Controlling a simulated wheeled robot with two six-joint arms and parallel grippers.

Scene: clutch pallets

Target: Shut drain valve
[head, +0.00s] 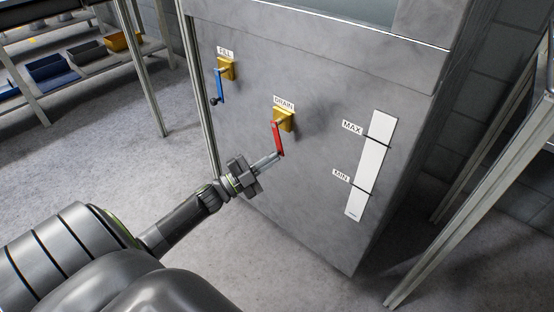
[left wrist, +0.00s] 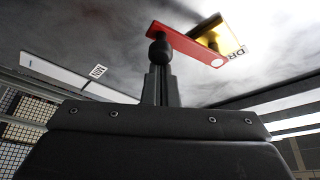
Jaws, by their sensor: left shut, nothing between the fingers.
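The drain valve has a yellow body (head: 284,119) under a DRAIN label on the grey tank front. Its red lever (head: 278,138) hangs down, tilted slightly. My left gripper (head: 277,157) is shut, its fingertips at the lower end of the red lever. In the left wrist view, the closed fingers (left wrist: 160,85) point at the dark knob (left wrist: 160,50) on the end of the red lever (left wrist: 187,43). The fingertips look to be at or touching the knob; I cannot tell for certain. The yellow body (left wrist: 222,36) lies beyond the lever. My right gripper is not in view.
A fill valve with a blue lever (head: 219,86) hanging down sits at the upper left of the tank (head: 330,215). A white level gauge (head: 372,165) is at the right. Shelving with bins (head: 50,68) stands at the far left, and a metal frame (head: 470,190) at the right.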

